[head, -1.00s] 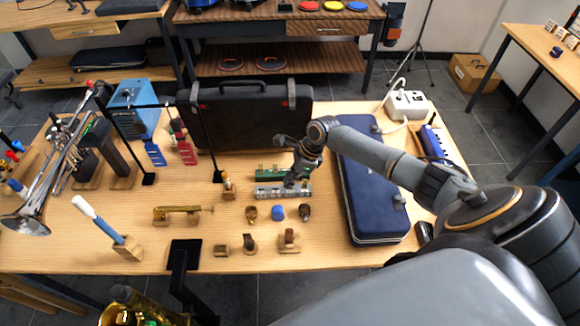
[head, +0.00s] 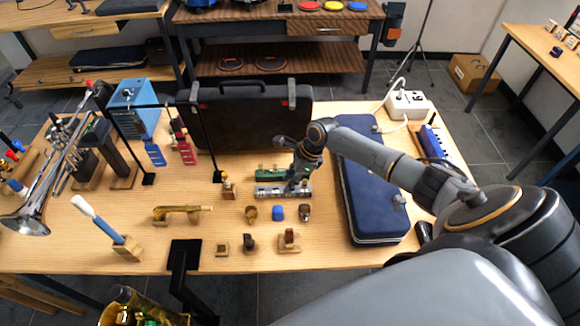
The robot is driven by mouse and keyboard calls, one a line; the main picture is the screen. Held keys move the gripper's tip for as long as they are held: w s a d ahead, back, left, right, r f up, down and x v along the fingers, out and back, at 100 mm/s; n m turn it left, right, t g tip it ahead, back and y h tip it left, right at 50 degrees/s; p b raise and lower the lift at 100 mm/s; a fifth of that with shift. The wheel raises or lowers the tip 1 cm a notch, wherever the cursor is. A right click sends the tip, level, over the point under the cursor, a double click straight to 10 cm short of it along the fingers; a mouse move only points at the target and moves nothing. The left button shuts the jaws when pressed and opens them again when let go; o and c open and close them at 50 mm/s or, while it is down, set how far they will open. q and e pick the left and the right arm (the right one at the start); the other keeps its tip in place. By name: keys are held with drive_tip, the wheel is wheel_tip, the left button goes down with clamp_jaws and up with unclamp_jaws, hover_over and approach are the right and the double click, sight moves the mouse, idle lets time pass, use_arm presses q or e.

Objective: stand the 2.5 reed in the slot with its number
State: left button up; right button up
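My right gripper (head: 294,181) reaches down over the right end of a light grey slotted block (head: 268,191), which I take for the reed holder. A green block (head: 268,173) lies just behind it, partly covered by my gripper. My fingertips are small and dark, so I cannot tell whether they are open or shut, or whether a reed is between them. The 2.5 reed and the slot numbers are too small to make out. My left gripper is not in view.
A blue case (head: 366,195) lies right of my gripper, under my forearm. A brass piece (head: 180,213) lies left.

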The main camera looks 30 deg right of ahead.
drive_tip(key=v, duration=1.2)
drive_tip(key=shift+s, duration=0.1)
idle(0.4)
